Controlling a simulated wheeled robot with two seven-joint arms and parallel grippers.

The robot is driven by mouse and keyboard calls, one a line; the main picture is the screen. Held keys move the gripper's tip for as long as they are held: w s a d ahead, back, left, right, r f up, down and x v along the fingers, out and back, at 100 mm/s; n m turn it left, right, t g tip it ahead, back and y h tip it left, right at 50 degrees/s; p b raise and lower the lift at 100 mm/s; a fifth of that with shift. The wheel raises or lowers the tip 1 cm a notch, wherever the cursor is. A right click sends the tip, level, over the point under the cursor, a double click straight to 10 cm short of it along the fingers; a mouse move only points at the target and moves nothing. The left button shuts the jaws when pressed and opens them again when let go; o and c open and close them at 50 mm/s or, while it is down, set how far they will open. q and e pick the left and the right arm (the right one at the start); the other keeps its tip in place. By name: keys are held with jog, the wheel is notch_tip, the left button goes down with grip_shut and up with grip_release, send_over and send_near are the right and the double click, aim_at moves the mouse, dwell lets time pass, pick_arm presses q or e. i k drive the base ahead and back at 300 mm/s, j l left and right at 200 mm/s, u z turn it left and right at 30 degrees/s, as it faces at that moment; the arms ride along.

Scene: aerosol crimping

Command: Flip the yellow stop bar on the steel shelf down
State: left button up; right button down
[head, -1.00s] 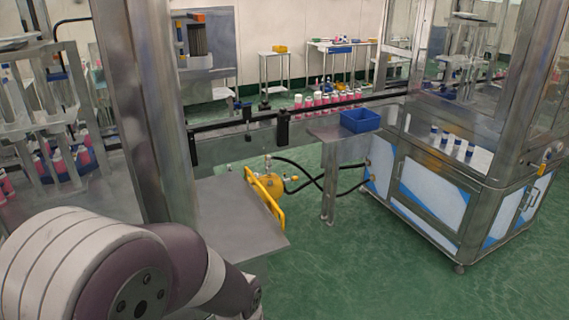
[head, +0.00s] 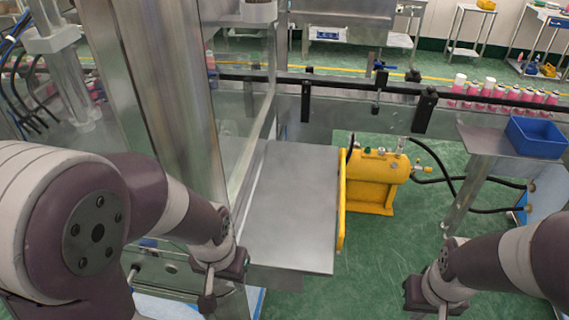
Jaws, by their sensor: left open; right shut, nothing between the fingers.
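The steel shelf (head: 290,205) is a flat, bare plate left of the middle in the head view. The yellow stop bar (head: 341,215) runs along its right edge and appears to stand up, seen nearly edge-on from above. My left gripper (head: 208,300) is open and empty, in front of the shelf's near left corner and apart from the bar. My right gripper (head: 440,308) is shut and empty, low at the right, apart from the bar, with floor between them. The fingertips of both are small and partly hidden.
A yellow tank (head: 374,180) with hoses stands on the green floor just right of the bar. A steel post and glass panel rise left of the shelf. Behind runs a conveyor rail with pink bottles (head: 490,92). A blue bin (head: 536,138) sits on a side ledge.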

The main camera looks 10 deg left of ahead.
aim_at(342, 193)
jog(key=i+l+u, duration=0.2)
jog(key=u, duration=0.25)
jog(key=i+l+u, duration=0.15)
jog(key=l+u, duration=0.25)
jog(key=i+l+u, duration=0.1)
jog(key=l+u, duration=0.2)
jog(key=u, duration=0.15)
jog(key=l+u, duration=0.45)
jog(key=i+j, duration=0.05)
jog(key=j, duration=0.05)
